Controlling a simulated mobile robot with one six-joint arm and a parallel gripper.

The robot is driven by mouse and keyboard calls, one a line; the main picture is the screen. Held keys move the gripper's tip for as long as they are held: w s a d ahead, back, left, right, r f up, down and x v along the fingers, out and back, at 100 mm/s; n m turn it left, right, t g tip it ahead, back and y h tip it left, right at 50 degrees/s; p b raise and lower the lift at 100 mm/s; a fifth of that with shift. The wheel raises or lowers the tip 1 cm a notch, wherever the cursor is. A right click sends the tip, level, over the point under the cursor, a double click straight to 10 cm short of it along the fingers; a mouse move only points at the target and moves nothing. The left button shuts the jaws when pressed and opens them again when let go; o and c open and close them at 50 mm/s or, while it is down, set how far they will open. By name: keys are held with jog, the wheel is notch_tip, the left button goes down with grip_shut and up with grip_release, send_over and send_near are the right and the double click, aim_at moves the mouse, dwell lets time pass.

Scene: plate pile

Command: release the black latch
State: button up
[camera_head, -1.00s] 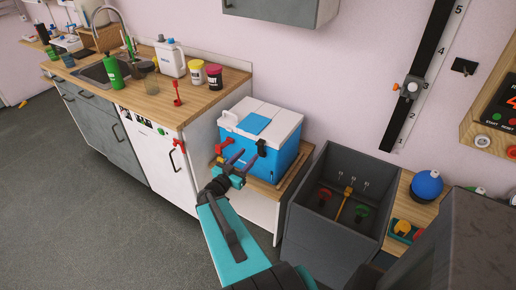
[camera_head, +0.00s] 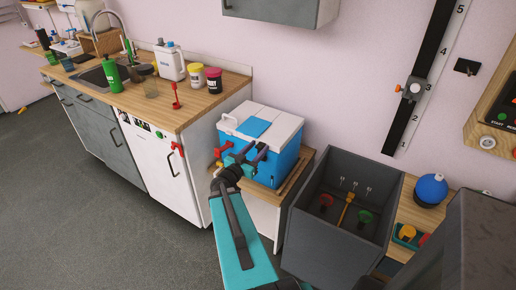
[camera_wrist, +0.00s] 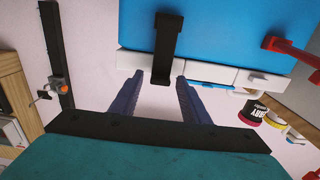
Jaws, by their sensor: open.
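The black latch (camera_wrist: 167,48) is on the front of a blue cooler (camera_wrist: 225,35) with a white lid. In the wrist view it stands just beyond my gripper (camera_wrist: 156,78), roughly in line with the gap between the two dark blue fingers. My gripper is open, with nothing between its fingers. In the head view my gripper (camera_head: 251,154) is at the cooler's front (camera_head: 285,166), close to the black latch (camera_head: 263,150), which it partly covers. I cannot tell whether the fingers touch it. A red latch (camera_wrist: 290,48) is farther along the same side.
The cooler stands on a low wooden-topped stand (camera_head: 300,178). A dark grey open bin (camera_head: 310,232) is close on its right. A sink counter (camera_head: 190,112) with bottles and jars is on the left. Floor is clear at front left.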

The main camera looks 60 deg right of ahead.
jog(key=shift+d, duration=0.65)
grip_shut()
jog(key=shift+a, duration=0.2)
jog(key=shift+d, duration=0.1)
jog(key=shift+s+d, duration=0.1)
jog(key=shift+f+b, duration=0.1)
jog(key=shift+b, duration=0.2)
